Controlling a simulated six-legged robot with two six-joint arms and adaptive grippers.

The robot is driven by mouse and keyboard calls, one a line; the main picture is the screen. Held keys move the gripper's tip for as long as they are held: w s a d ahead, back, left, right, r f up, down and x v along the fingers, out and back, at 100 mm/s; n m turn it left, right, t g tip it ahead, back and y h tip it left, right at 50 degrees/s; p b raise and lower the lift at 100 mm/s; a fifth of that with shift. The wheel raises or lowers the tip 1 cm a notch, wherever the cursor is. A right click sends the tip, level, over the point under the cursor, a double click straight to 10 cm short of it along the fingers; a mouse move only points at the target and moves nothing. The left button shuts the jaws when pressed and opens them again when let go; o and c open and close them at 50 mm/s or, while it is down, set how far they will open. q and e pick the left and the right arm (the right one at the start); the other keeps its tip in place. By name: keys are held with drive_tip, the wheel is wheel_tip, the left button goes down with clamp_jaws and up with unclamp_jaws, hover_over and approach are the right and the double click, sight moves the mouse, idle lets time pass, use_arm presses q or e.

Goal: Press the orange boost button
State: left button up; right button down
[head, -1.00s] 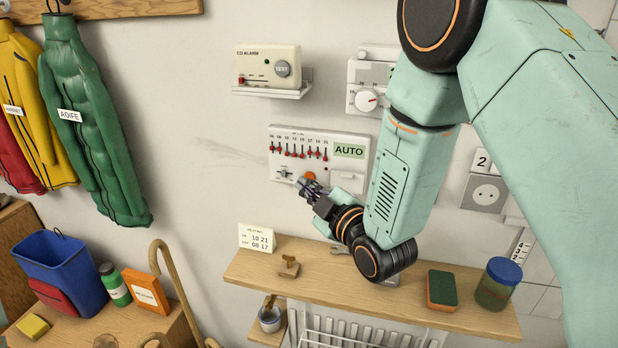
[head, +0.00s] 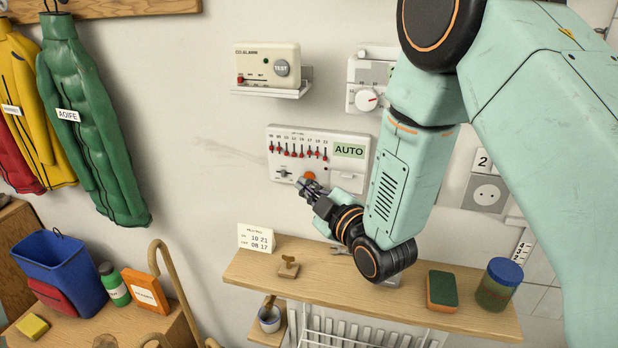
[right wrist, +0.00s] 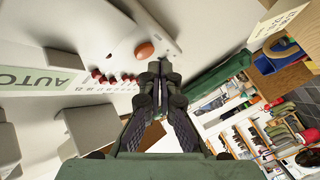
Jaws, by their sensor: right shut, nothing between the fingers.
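The orange boost button (head: 309,176) is a round button low on the white heating controller (head: 345,172) on the wall. In the head view it is partly hidden behind my right gripper's fingertips. The right wrist view shows the whole button (right wrist: 144,49), just beyond the fingertips and a little to their left. My right gripper (head: 305,187) is shut and empty, its tips close to the button. I cannot tell whether they touch it; in the right wrist view a small gap seems to show between the tips (right wrist: 159,68) and the button. My left gripper is not in view.
A CO alarm (head: 267,67) sits on a bracket above the controller, with a dial thermostat (head: 367,98) to the right. Below is a wooden shelf (head: 330,283) holding a card (head: 256,238), a sponge (head: 442,291) and a jar (head: 498,287). Coats hang at the left.

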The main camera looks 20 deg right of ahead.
drive_tip(key=shift+s+r, duration=0.1)
drive_tip(key=shift+w+d, duration=0.25)
drive_tip(key=shift+w, duration=0.35)
drive_tip(key=shift+s, duration=0.2)
drive_tip(key=shift+w+d, duration=0.1)
drive_tip(key=shift+w, duration=0.2)
drive_tip(key=shift+w+d, duration=0.1)
idle(0.4)
drive_tip(key=shift+s+a, duration=0.5)
drive_tip(key=shift+s, duration=0.2)
